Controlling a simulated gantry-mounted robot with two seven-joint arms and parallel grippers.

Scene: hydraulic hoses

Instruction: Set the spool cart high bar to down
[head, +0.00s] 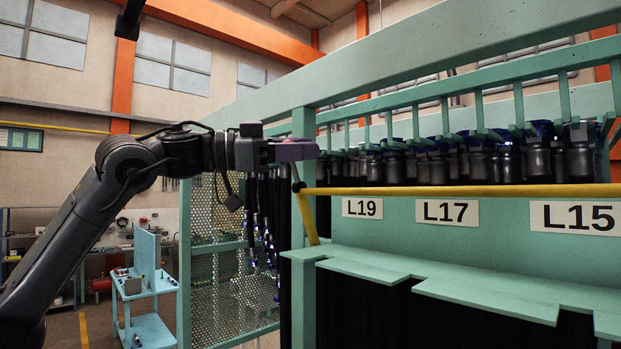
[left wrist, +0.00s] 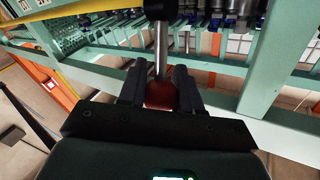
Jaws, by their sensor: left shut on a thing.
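The yellow high bar (head: 460,192) of the green spool cart (head: 303,250) runs level across the row of hose ends, above the white labels. At its left end a yellow arm (head: 309,220) slants down to the right. A metal handle rod (head: 295,173) rises from a dark joint at that end. My left gripper (head: 300,150) is at the top of this rod, at the cart's front corner post. In the left wrist view its fingers (left wrist: 160,88) are shut on the red-brown knob (left wrist: 160,97) of the metal rod (left wrist: 160,45). My right gripper is not in view.
Several dark hose ends with blue parts (head: 480,160) hang in the cart's rack behind the bar. Notched green plates (head: 430,280) jut out below the labels. A light blue trolley (head: 146,300) stands at the lower left.

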